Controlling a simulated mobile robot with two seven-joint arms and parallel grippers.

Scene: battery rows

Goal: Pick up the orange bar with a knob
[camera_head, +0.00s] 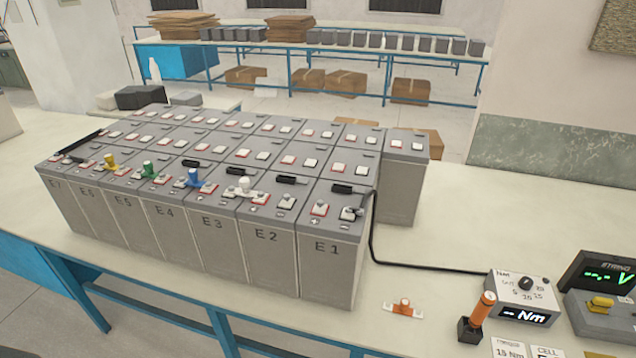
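The orange bar with a knob (404,308) lies on the pale table in front of battery E1 and a little to its right. Neither of my grippers shows in the head view.
Rows of grey batteries (332,263) fill the table's left and middle, with yellow, green, blue and white knobs on the front row. An orange-handled tool (483,309) stands in a dark holder right of the bar. A Nm box (524,295) and voltmeter (600,275) stand farther right.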

